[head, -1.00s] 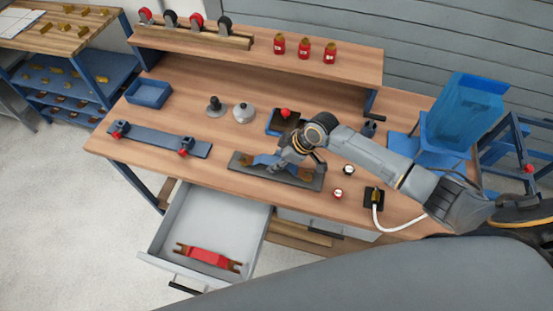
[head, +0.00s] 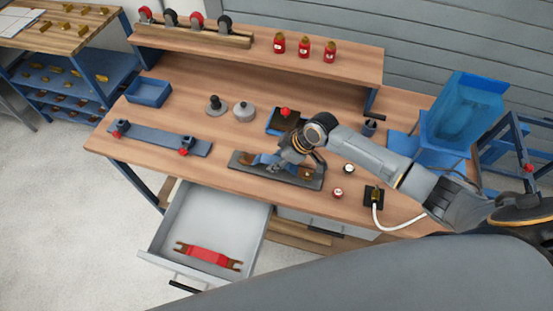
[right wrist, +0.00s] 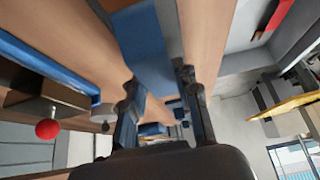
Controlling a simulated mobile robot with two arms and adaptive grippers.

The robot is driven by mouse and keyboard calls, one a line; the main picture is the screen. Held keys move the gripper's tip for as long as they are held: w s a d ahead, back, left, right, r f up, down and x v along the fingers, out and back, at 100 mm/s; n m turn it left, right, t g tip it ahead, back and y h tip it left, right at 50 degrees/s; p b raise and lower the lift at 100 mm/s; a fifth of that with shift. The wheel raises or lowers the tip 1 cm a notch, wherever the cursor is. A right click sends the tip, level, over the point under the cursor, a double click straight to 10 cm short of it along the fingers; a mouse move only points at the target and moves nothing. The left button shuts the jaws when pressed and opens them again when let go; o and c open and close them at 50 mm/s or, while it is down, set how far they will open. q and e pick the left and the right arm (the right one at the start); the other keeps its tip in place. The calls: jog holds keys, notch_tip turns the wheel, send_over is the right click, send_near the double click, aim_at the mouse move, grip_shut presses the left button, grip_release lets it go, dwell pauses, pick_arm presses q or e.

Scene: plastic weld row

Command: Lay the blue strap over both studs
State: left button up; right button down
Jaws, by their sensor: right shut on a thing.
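The blue strap (head: 264,160) is at the dark plate (head: 237,165) near the bench's front edge, with a brown end showing at its left. My right gripper (head: 287,163) is shut on it from above. In the right wrist view the blue strap (right wrist: 148,50) runs between the fingers of my right gripper (right wrist: 155,100). A brown piece (head: 306,173) shows on the plate just right of the gripper. I cannot make out the two studs, nor whether the strap touches the plate. My left gripper is out of view.
An open drawer (head: 170,232) below the front edge holds a red strap (head: 208,254). A blue-grey bar (head: 155,138) with two red knobs lies to the left. A black block with a red knob (head: 285,112) stands behind, and small round items sit to the right.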

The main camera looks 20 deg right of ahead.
jog(key=shift+f, duration=0.4)
dwell(0.5)
jog(key=shift+c, duration=2.4)
grip_release()
jog(key=shift+r, duration=0.1)
notch_tip(320, 180, up, 7)
jog(key=p, duration=0.6)
jog(key=shift+d, duration=0.1)
